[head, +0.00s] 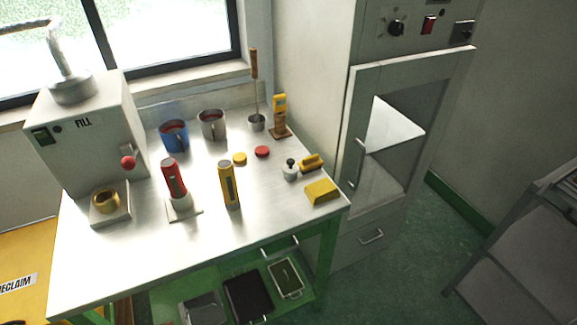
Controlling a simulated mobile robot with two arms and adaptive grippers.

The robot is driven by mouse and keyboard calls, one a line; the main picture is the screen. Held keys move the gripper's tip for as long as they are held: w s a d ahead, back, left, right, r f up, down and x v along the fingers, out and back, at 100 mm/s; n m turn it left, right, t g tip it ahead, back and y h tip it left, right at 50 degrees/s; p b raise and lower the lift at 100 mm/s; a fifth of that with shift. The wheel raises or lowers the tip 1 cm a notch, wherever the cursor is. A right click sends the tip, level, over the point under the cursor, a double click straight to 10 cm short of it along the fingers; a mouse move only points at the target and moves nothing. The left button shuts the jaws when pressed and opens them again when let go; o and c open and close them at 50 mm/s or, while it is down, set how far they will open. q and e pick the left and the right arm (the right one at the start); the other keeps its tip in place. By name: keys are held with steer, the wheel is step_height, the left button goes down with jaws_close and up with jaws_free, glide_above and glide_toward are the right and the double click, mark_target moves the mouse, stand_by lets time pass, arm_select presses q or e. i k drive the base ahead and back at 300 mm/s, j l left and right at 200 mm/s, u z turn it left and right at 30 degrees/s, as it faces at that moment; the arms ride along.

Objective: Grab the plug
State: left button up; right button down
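No item is labelled as the plug, and I cannot tell for certain which one it is. A small pale metal piece with a black knob (290,169) looks most like one; it stands upright near the right end of the steel table (260,220). A red disc (262,152) and a yellow disc (239,159) lie flat further left. Neither gripper is in view.
A red torch-like tool (173,178) and a yellow one (228,185) stand at the front. Blue (174,136) and grey (212,124) mugs, a ladle pot (257,122) and a filling machine (88,135) stand behind and left. An oven (395,130) is right; trays lie below.

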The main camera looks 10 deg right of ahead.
mark_target(290, 168)
steer(key=i+l+u, duration=0.1)
steer(key=l, duration=0.3)
steer(key=i+l+u, duration=0.15)
steer(key=l, duration=0.2)
steer(key=l+u, duration=0.1)
steer(key=l, duration=0.3)
steer(key=i+l+u, duration=0.1)
steer(key=l, duration=0.35)
steer(key=i, duration=0.05)
